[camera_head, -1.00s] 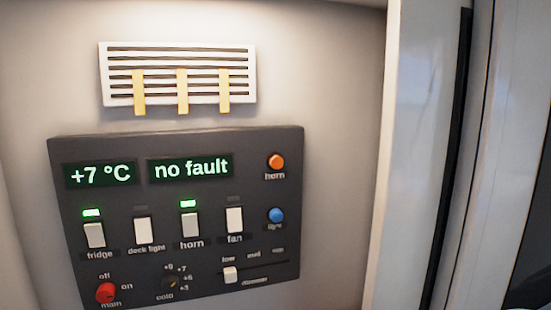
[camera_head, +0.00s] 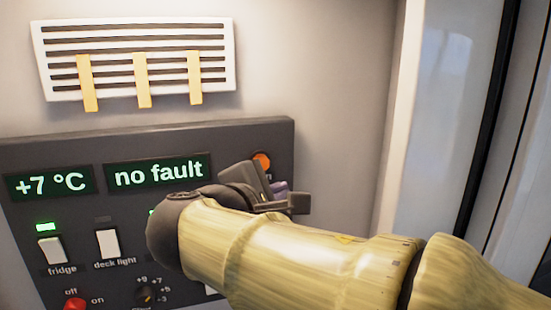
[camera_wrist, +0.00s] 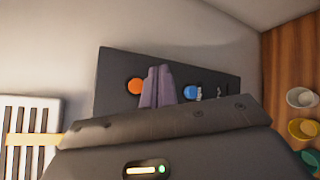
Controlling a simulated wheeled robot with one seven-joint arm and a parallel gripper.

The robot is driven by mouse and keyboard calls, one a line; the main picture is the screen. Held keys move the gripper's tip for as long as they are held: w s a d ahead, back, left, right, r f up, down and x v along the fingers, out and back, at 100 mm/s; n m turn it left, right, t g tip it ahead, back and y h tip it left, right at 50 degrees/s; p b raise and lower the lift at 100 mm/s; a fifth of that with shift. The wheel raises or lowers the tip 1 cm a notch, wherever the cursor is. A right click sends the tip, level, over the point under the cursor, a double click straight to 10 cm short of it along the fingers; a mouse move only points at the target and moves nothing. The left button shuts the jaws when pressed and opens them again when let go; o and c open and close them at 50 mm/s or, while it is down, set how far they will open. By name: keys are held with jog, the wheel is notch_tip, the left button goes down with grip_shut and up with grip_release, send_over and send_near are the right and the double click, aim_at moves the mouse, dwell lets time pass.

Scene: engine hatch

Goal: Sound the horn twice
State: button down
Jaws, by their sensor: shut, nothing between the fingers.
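The orange horn button (camera_head: 261,161) is at the upper right of the dark control panel (camera_head: 250,135), partly hidden behind my gripper (camera_head: 284,190) in the head view. In the wrist view the orange button (camera_wrist: 136,86) lies just left of my gripper's fingertips (camera_wrist: 158,70). The fingers are shut and empty, pointing toward the panel. I cannot tell whether they touch it. The blue light button (camera_wrist: 191,92) is to their right.
A white vent (camera_head: 140,58) with yellow strips hangs above the panel. The displays read "+7 °C" (camera_head: 48,184) and "no fault" (camera_head: 158,171). The fridge switch (camera_head: 50,250) has a lit lamp; the deck light switch (camera_head: 107,243) does not. Coloured cups (camera_wrist: 302,97) show at right.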

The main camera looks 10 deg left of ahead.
jog(key=shift+s+a+r, duration=0.1)
jog(key=shift+s, duration=0.15)
jog(key=w+a+p, duration=0.3)
jog(key=w+a, duration=0.1)
jog(key=w, duration=0.3)
jog(key=shift+w+a+p, duration=0.25)
jog(key=shift+w+p, duration=0.05)
dwell(0.6)
jog(key=shift+w+a, duration=0.15)
jog(key=shift+w, duration=0.05)
dwell(1.4)
jog(key=shift+w+a, duration=0.1)
jog(key=shift+w, duration=0.1)
